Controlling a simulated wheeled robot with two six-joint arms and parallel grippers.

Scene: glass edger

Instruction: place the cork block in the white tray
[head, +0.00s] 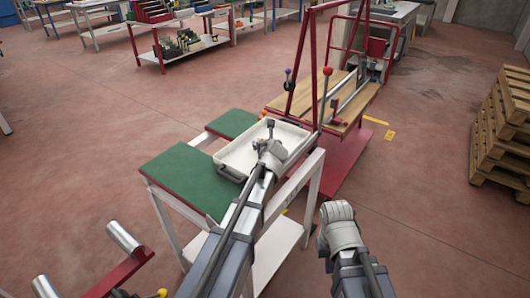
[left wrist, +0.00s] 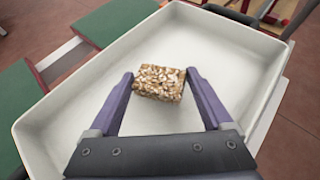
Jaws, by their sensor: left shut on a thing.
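The cork block (left wrist: 158,83), speckled brown and cream, sits between the fingertips of my left gripper (left wrist: 159,76) in the left wrist view. The gripper is shut on it. The block is over the inside of the white tray (left wrist: 62,118); I cannot tell whether it touches the tray floor. In the head view the white tray (head: 235,157) lies on a bench, and my left arm's wrist hides part of it and the block. My right gripper (head: 338,212) is low at the right of the bench, away from the tray; its fingers cannot be made out.
Green-topped bench surfaces (head: 190,178) lie left of the tray. A wood-topped machine with a red frame (head: 345,100) stands just behind it. Wooden pallets (head: 503,130) are stacked at far right. The floor between bench and pallets is open.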

